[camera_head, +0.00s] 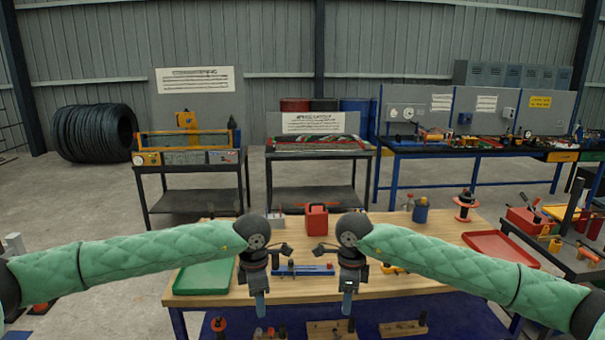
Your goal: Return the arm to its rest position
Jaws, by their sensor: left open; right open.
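My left arm in its green sleeve comes in from the left. Its gripper (266,285) hangs over the wooden table (420,232), near the green tray. My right arm comes in from the right. Its gripper (345,288) hangs over the table a little to the right of the left one. Both grippers are open and point downward, and I see nothing held in either. A blue fixture (303,269) lies on the table between the two grippers. The fingertips are small and partly dark.
A green tray (204,277) lies at the table's left and a red tray (500,248) at its right. A red container (317,219) stands at the back. Several tools sit on the shelf below. Side benches (190,165) and a tool cart (575,262) stand around.

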